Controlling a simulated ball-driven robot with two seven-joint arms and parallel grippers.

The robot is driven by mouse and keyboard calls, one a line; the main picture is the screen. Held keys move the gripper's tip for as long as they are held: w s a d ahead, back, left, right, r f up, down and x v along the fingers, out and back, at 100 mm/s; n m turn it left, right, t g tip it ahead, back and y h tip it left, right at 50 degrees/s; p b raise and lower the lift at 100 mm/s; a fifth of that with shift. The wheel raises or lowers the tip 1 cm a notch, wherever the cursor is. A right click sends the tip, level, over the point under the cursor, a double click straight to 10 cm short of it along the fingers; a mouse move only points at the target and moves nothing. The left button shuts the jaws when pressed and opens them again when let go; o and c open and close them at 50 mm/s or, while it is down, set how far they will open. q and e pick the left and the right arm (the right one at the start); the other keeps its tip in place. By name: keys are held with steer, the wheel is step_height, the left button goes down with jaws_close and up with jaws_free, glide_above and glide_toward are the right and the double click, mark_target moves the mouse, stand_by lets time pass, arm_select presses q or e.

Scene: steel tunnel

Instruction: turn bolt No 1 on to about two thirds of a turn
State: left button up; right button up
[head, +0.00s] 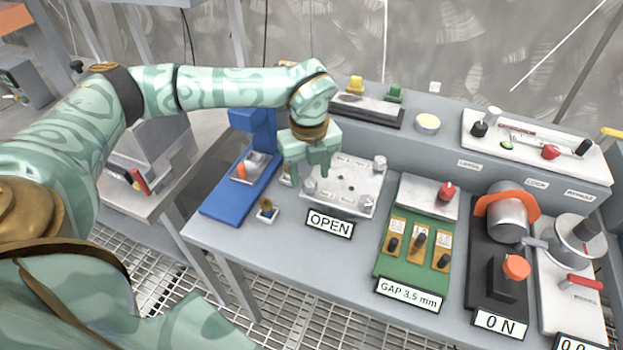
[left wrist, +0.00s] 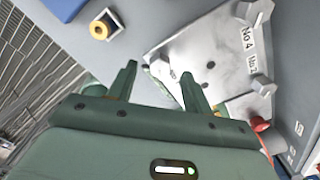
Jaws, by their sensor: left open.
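The pale bolt plate (head: 343,182) lies on the grey bench behind the sign OPEN (head: 330,223). Metal bolt heads show at its near left (head: 309,188), near right (head: 364,203) and far right (head: 380,163); the far left corner is behind my gripper. The number labels are too small to read in the head view, so I cannot tell which is bolt No 1. My left gripper (head: 311,175) is open, fingers pointing down over the plate's left side.
A blue stand (head: 240,185) is left of the plate, with a small brass-coloured part (head: 267,209) in front. A green gap board (head: 405,260) and a dark ON unit (head: 500,275) stand to the right. A tray with yellow and green knobs (head: 360,106) sits behind.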

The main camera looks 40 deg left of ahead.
arm_select(q)
step_height(320, 180, down, 2)
steer(key=c, duration=1)
steer(key=shift+r, duration=0.1)
